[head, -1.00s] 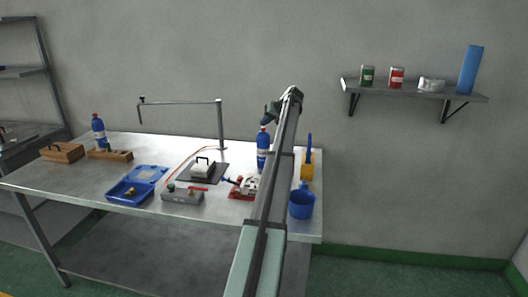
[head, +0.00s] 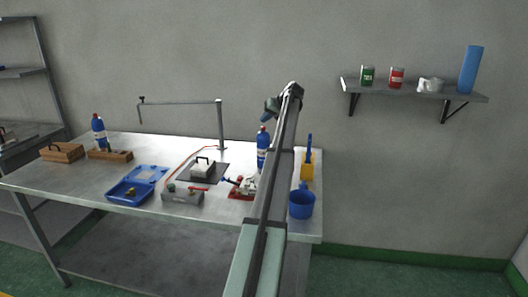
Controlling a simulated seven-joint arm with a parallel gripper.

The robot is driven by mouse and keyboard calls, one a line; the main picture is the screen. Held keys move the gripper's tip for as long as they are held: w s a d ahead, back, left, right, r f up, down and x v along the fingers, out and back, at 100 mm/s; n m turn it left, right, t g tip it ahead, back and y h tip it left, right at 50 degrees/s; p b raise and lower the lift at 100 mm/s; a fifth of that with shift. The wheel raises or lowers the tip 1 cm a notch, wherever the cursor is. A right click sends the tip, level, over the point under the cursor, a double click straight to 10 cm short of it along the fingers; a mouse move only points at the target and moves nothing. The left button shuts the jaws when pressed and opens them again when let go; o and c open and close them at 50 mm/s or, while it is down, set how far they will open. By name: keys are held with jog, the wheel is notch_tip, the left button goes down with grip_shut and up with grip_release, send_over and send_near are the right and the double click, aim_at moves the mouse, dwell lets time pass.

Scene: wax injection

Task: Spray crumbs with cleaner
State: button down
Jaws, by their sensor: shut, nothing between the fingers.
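A blue bottle with a red cap and a pale label (head: 262,148) stands upright toward the back right of the metal table, close beside my arm in the picture. A second similar blue bottle (head: 99,131) stands at the back left. I cannot read which one holds cleaner. No crumbs can be made out at this size; part of the table is hidden behind my arm. My gripper (head: 270,108) is shut and empty, raised above the right-hand bottle and apart from it.
A thin post with an arm (head: 220,125) rises behind.

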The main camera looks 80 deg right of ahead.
jog(key=shift+r, duration=3)
dwell(0.5)
jog(key=shift+f, duration=3)
jog(key=shift+f, duration=0.1)
dwell(0.3)
jog(key=shift+f, duration=0.4)
jog(key=shift+f, duration=0.15)
dwell(0.5)
